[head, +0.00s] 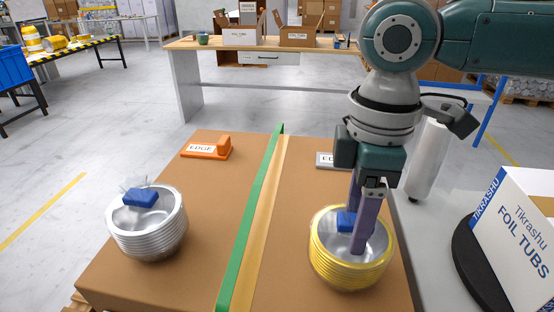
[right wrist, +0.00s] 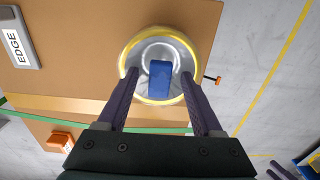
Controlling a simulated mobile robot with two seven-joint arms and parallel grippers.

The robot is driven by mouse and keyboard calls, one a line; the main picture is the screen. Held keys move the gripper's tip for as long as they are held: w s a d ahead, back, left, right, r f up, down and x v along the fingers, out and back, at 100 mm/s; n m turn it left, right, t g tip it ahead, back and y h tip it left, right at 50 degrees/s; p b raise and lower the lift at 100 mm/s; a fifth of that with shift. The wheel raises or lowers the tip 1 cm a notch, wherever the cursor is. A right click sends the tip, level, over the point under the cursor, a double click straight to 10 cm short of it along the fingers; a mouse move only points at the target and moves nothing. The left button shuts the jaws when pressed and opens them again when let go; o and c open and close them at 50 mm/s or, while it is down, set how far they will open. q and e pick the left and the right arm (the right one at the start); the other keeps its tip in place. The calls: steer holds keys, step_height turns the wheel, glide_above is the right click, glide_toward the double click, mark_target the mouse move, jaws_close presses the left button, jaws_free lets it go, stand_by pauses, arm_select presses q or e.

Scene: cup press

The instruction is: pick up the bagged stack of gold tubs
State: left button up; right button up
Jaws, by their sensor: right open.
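The bagged stack of gold tubs (head: 375,277) stands upright on the right part of the brown board, with a blue clip (head: 346,220) at its top. My right gripper (head: 357,236) points down over the stack, its fingers overlapping the tubs' opening in the head view. In the right wrist view the gold-rimmed stack (right wrist: 151,101) lies between the open fingers (right wrist: 160,74), one on each side of the blue clip (right wrist: 160,82). The fingers look apart from the clip; whether they touch the tubs I cannot tell. My left gripper is not in view.
A silver tub stack (head: 150,236) with a blue clip stands on the board's left. A green strip (head: 255,220) divides the board. An orange EDGE block (head: 207,148) and a grey one (head: 325,160) sit at the far edge. A foil tubs box (head: 518,235) and white roll (head: 426,160) stand right.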

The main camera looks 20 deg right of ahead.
steer(key=shift+c, duration=0.3)
jaws_close()
stand_by(1.0)
